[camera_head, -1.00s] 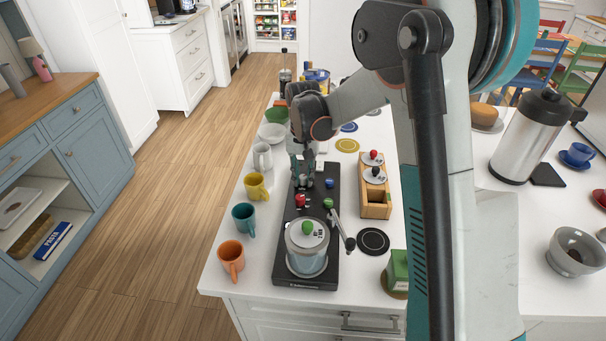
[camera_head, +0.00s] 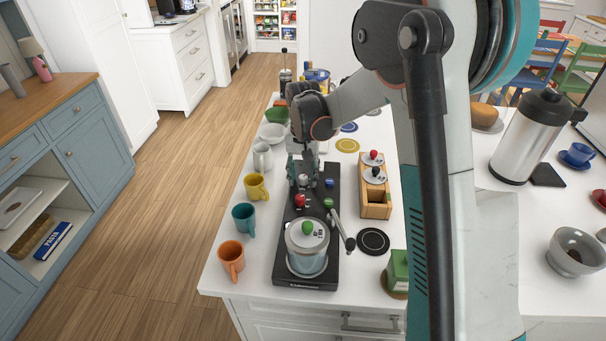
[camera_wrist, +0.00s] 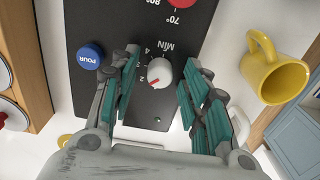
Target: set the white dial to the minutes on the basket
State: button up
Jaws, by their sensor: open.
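The white dial (camera_wrist: 160,72) is on the black machine panel (camera_wrist: 150,108), also visible in the head view (camera_head: 304,180). Its red pointer faces down-left in the wrist view, by small white marks that I cannot read surely; MIN is printed beside the dial. My gripper (camera_wrist: 157,80) is open, its green-padded fingers on either side of the dial with gaps, not gripping it. In the head view my gripper (camera_head: 303,172) is over the panel. A clear, lidded vessel with a green knob (camera_head: 307,227) stands at the machine's near end; it bears small dark marks. I cannot tell whether it is the basket.
A blue POUR button (camera_wrist: 90,56) and a red knob (camera_head: 300,201) are near the dial. Yellow (camera_head: 256,186), teal (camera_head: 243,218) and orange (camera_head: 231,257) mugs line the left. A wooden stand (camera_head: 376,205) holds knobbed lids at the right.

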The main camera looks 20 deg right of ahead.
aim_at(304, 178)
notch_tip(304, 178, up, 12)
dwell(0.5)
jog(key=s+r+n+t, duration=0.2)
jog(key=s+r+t, duration=0.3)
jog(key=s, duration=1)
jog(key=s+f+n+t+b, duration=0.1)
jog(key=s+f+n+t, duration=0.1)
jog(key=s, duration=1.1)
jog(key=shift+s+f, duration=0.2)
jog(key=shift+f, duration=0.25)
dwell(1.1)
